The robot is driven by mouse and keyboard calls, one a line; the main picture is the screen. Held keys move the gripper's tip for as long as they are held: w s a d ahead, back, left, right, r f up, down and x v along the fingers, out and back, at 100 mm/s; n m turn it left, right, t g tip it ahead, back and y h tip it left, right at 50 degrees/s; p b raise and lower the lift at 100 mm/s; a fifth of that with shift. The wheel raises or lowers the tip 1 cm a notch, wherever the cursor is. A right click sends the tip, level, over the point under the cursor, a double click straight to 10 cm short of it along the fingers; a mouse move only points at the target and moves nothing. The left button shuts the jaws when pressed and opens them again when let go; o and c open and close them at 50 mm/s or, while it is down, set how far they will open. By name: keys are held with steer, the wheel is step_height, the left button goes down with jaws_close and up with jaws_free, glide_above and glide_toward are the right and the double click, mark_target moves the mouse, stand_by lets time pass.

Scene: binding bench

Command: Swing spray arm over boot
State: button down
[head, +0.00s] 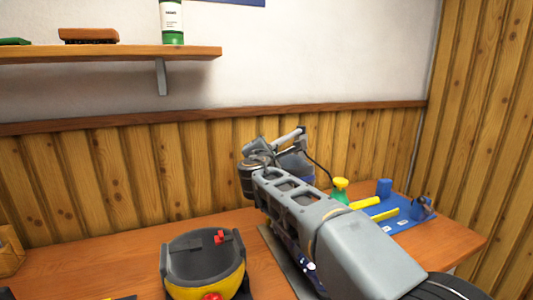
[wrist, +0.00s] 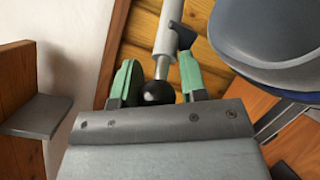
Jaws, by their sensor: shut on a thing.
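In the wrist view my gripper (wrist: 158,78) has its green fingers on either side of a black ball knob (wrist: 156,93) and is shut on it. The knob sits at the end of a light grey rod, the spray arm (wrist: 167,35), which runs up out of that view. In the head view the pale rod (head: 288,138) shows just beyond my gripper, above the back of the bench. My own arm hides much of that area. I cannot clearly pick out a boot.
A yellow and grey piece with red parts (head: 205,268) stands on the bench at front left. A rounded blue-grey body (wrist: 275,35) is close on the right in the wrist view. A blue mat (head: 400,226) with tools lies at right. A wall shelf (head: 110,53) is at upper left.

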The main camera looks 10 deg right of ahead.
steer(key=shift+r, duration=0.4)
steer(key=c, duration=1)
jaws_free()
steer(key=shift+o, duration=1.1)
steer(key=shift+f, duration=0.15)
steer(key=s+a+b, duration=0.1)
steer(key=s+a, duration=0.1)
steer(key=s, duration=1.1)
steer(key=shift+s+a+b, duration=0.2)
steer(key=shift+s+b, duration=0.1)
